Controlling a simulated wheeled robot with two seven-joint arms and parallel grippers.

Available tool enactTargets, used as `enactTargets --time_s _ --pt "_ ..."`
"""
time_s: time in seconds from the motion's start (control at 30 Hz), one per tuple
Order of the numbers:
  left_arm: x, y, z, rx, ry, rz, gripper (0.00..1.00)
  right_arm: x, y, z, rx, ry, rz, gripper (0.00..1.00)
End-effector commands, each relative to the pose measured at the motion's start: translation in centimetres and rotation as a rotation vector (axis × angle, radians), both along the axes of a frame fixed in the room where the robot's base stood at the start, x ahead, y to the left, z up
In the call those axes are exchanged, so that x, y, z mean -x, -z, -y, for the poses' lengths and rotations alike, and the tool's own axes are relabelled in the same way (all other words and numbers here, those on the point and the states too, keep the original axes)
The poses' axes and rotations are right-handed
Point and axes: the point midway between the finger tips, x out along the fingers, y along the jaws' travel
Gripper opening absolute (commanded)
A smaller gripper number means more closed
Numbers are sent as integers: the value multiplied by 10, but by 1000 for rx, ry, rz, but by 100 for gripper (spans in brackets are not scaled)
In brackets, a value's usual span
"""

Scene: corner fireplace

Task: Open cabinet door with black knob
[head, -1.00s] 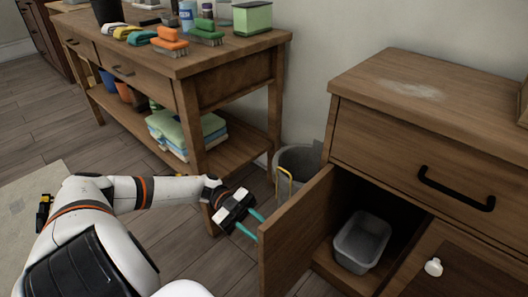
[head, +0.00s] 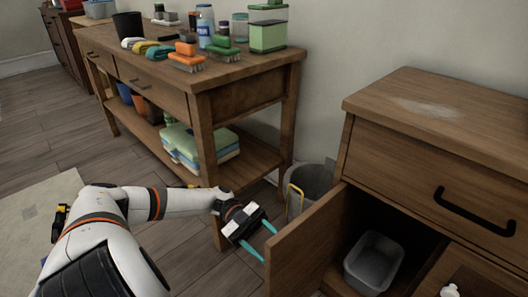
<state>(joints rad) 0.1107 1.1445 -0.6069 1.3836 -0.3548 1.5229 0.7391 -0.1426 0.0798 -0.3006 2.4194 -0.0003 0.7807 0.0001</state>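The wooden cabinet (head: 400,140) stands at the right. Its left cabinet door (head: 300,248) is swung open, with the inner side and free edge towards me. No black knob shows; the door's outer face is turned away. The right door, partly cut off at the bottom, has a white knob (head: 449,291). My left gripper (head: 268,246) is beside the open door's free edge, on its outer side. Its teal fingers are apart with nothing between them. I cannot tell whether a fingertip touches the door. My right gripper is not in view.
A grey bin (head: 375,262) sits inside the open compartment. A black drawer handle (head: 474,212) is above. A waste bin (head: 312,182) stands behind the door by the wall. A wooden table (head: 215,72) with brushes and bottles is at the back left. Floor at left is clear.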

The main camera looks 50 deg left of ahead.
Motion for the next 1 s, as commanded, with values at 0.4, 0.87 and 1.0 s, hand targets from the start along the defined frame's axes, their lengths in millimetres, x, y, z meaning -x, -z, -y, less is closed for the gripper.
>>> enactTargets --time_s 0.4,0.87,1.0 --pt "-3 0 -66 -3 -5 2 53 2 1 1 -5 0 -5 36" --pt "-2 0 -119 1 0 1 53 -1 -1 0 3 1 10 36" --pt "-2 0 -120 1 0 0 53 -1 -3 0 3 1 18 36"
